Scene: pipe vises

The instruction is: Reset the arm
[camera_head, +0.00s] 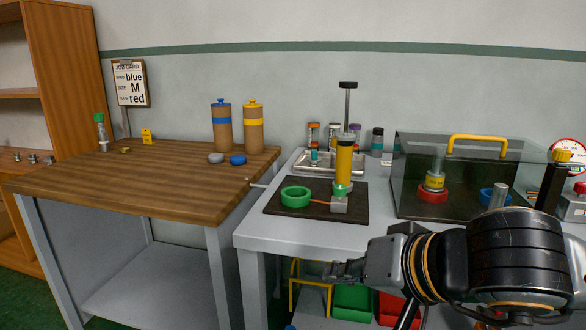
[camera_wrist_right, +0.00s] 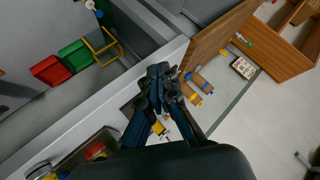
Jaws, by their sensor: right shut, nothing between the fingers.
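My right arm comes in from the lower right in the head view. Its gripper (camera_head: 345,271) is shut and empty, in front of the grey table's front edge and below its top. In the right wrist view the fingers (camera_wrist_right: 158,75) are together with nothing between them. My left gripper is in neither view. Behind my right gripper, a yellow cylinder (camera_head: 344,165) with a black-topped rod stands on a dark mat (camera_head: 317,212), next to a green ring (camera_head: 295,196).
A clear case (camera_head: 460,148) with a yellow handle stands on the grey table (camera_head: 280,236), right of the mat. A wooden bench (camera_head: 130,190) stands left, with two brown canisters. Green (camera_head: 353,302) and red bins (camera_head: 392,306) sit below the grey table, close to my right gripper.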

